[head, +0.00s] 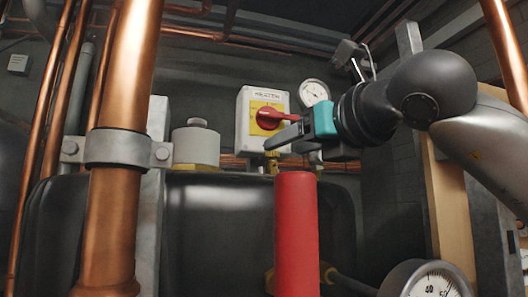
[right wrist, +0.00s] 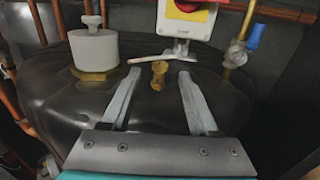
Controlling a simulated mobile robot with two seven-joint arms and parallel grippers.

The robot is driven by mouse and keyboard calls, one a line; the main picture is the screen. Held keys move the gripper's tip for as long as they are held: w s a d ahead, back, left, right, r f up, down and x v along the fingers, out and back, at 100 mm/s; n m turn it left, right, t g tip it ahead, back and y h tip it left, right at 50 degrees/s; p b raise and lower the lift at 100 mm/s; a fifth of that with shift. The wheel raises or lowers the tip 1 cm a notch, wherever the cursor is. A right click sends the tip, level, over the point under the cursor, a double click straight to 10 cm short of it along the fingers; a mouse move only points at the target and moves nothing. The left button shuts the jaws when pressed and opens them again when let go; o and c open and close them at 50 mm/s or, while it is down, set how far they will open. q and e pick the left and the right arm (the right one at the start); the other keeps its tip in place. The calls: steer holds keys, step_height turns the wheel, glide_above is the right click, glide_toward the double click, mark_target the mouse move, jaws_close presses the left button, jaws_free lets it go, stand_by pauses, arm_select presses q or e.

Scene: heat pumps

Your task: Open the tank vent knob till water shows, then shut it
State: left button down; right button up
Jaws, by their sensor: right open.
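A small brass knob, which looks like the vent knob (right wrist: 158,76), stands on top of the dark, rounded tank (right wrist: 60,108). In the head view the tank (head: 222,215) fills the lower middle, and a bit of brass (head: 272,164) shows below my right gripper's fingers. My right gripper (head: 273,143) is open and empty. In the right wrist view its two fingers point towards the brass knob, which appears between their tips with gaps on both sides. I cannot tell whether the knob is turned open or shut. No water shows around it. My left gripper is not in view.
A white switch box (head: 245,105) with a red handle stands behind the fingers. A grey cap (head: 196,146) sits left on the tank. A red cylinder (head: 296,235) and a thick copper pipe (head: 122,160) stand in front. A blue-handled valve (right wrist: 256,36) is at the right.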

steer(key=p+x, duration=0.2)
steer(key=x, duration=0.7)
steer(key=shift+w+a+p, duration=0.15)
steer(key=shift+w+p, duration=0.05)
steer(key=shift+p, duration=0.15)
steer(key=shift+c, duration=0.2)
jaws_close()
